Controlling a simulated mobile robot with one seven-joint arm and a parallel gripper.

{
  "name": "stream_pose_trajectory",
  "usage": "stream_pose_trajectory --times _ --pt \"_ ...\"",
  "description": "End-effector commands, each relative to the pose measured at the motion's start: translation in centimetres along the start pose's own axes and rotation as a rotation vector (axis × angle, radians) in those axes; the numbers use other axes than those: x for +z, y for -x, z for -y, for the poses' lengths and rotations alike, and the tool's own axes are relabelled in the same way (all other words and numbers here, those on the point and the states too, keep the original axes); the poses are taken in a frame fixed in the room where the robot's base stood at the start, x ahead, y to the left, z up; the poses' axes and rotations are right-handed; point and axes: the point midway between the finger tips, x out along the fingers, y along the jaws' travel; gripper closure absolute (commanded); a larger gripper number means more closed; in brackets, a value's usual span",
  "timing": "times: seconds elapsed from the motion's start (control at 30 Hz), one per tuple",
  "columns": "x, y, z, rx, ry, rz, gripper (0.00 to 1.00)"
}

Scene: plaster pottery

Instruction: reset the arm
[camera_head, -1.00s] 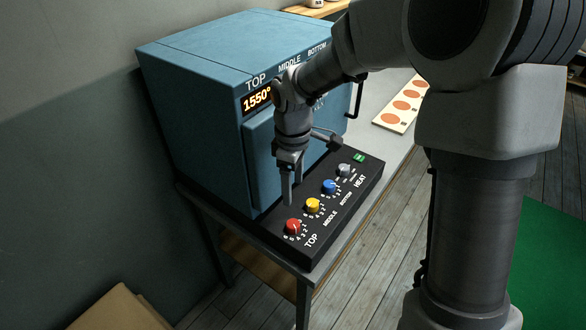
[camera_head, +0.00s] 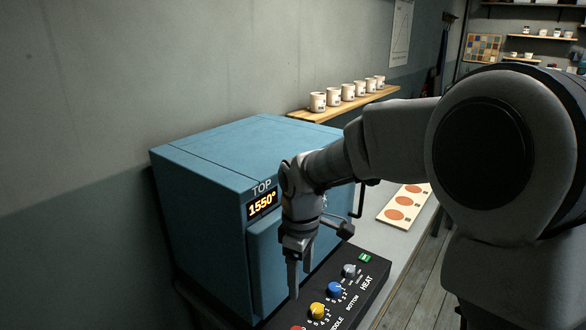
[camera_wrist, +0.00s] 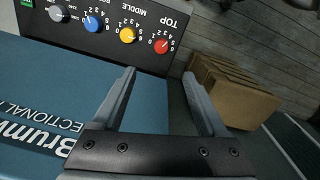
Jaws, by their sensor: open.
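My gripper (camera_head: 294,278) hangs in front of the blue kiln (camera_head: 205,210), above the left part of the black control panel (camera_head: 377,277). In the wrist view its two fingers (camera_wrist: 160,92) are apart with nothing between them. The panel carries a red knob (camera_wrist: 162,46), a yellow knob (camera_wrist: 128,35), a blue knob (camera_wrist: 93,24) and a grey knob (camera_wrist: 57,13). The fingers look clear of the knobs. The kiln display (camera_head: 262,204) reads TOP 1550°.
A wall shelf (camera_head: 345,104) with several white cups (camera_head: 318,101) is behind the kiln. A card with orange discs (camera_head: 403,204) lies on the table (camera_head: 425,219). Cardboard boxes (camera_wrist: 230,92) stand on the floor beside the panel.

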Motion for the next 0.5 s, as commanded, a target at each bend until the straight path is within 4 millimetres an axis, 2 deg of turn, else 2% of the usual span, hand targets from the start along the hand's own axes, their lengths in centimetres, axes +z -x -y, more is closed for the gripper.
stream_pose_trajectory --times 0.3,0.5 --pt "6.8 6.5 2.3 0.149 -0.341 -0.050 0.25" --pt "11.1 9.4 4.8 0.220 -0.584 -0.129 0.25"
